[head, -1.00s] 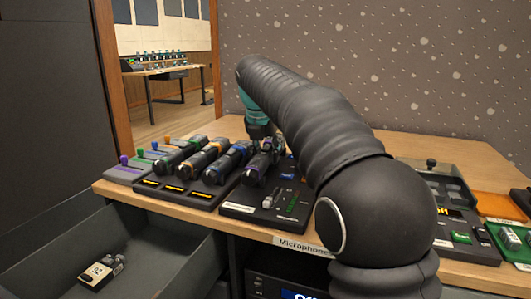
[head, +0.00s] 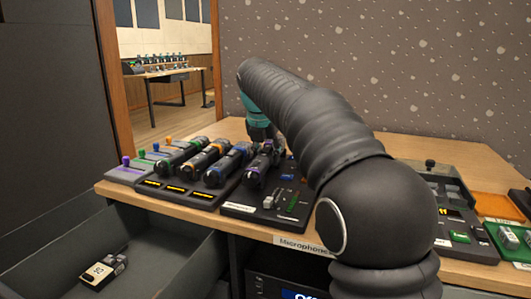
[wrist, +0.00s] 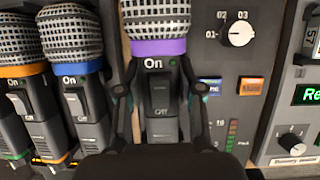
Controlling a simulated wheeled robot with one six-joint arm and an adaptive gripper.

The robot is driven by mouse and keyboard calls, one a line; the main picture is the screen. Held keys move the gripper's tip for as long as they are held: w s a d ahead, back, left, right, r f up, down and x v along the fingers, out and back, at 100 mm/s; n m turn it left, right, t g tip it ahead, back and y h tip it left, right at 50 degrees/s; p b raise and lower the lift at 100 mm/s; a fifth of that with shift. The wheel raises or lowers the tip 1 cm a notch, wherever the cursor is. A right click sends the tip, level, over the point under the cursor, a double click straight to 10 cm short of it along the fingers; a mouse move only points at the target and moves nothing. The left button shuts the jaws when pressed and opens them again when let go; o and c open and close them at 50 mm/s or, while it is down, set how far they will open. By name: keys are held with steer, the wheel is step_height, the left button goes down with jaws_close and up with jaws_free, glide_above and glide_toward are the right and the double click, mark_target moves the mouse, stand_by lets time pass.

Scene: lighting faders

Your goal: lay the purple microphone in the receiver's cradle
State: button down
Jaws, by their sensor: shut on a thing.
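The purple microphone (head: 262,163), black with a purple ring and a mesh head, lies lengthwise over the left side of the black receiver (head: 291,206). In the wrist view the purple microphone (wrist: 160,95) shows its switch and the word "On" beside a green light. My gripper (wrist: 160,88) is shut on its body, one finger on each side. In the head view my gripper (head: 264,138) is partly hidden behind my arm. The cradle is hidden under the microphone, so I cannot tell whether it is fully seated.
Blue (head: 229,164), orange (head: 202,159) and green-ringed (head: 175,156) microphones lie in a black charger close to the left. The receiver's dial (wrist: 236,33) is just right of my gripper. An open drawer (head: 160,262) is below left. More devices stand at the right.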

mark_target(270, 164)
steer(key=shift+d+f+g, duration=0.15)
steer(key=shift+f+g, duration=0.05)
steer(key=shift+f, duration=0.55)
steer(key=shift+d+f+g, duration=0.1)
steer(key=shift+f+g, duration=0.1)
steer(key=shift+f, duration=0.55)
steer(key=c, duration=0.8)
jaws_free()
steer(key=shift+d, duration=0.15)
steer(key=shift+o, duration=0.8)
steer(key=shift+w+f, duration=0.4)
steer(key=shift+f, duration=0.1)
steer(key=shift+w+f, duration=0.1)
steer(key=shift+w, duration=0.1)
steer(key=shift+s+a+r, duration=0.25)
steer(key=shift+s+r, duration=0.1)
steer(key=shift+r, duration=0.2)
steer(key=shift+c, duration=0.4)
steer(key=shift+a, duration=0.1)
steer(key=shift+c, duration=1.2)
steer(key=shift+r, duration=0.1)
